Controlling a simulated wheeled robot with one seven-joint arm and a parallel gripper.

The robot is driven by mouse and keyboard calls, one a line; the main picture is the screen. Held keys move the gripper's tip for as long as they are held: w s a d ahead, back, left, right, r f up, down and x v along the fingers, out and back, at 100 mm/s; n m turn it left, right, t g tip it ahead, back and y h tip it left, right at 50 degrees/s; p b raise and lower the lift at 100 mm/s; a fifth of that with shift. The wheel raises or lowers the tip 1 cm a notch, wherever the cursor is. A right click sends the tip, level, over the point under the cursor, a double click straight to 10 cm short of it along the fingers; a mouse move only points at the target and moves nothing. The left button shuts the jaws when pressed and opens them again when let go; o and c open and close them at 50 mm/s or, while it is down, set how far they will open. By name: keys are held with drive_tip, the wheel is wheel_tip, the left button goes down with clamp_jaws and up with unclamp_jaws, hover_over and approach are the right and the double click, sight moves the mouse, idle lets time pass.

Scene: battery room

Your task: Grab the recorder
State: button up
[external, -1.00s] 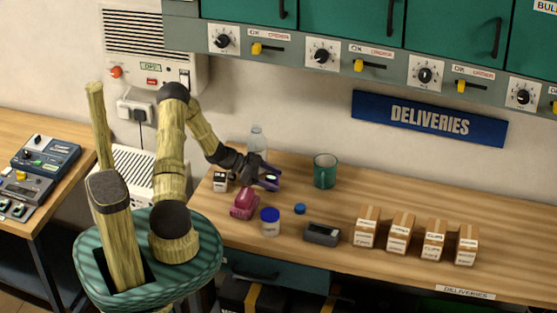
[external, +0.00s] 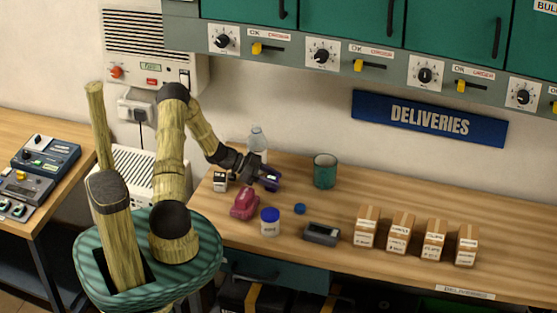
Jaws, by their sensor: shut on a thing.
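My gripper (external: 270,180) is at the back left of the wooden workbench, between the clear bottle and the green mug. A grey device with a dark face (external: 321,234) lies apart, near the bench's front edge.
A clear bottle (external: 257,141) and green mug (external: 325,172) stand close by. A dark red object (external: 244,204), blue-lidded jar (external: 270,223), blue cap (external: 300,209) and small black-and-white box (external: 220,181) are nearer. Several cartons (external: 367,228) stand right. The bench's back right is clear.

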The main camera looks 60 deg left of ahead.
sight(272, 177)
drive_tip(key=shift+r, duration=0.1)
wheel_tip(272, 177, up, 18)
drive_tip(key=shift+b, duration=0.4)
idle(0.6)
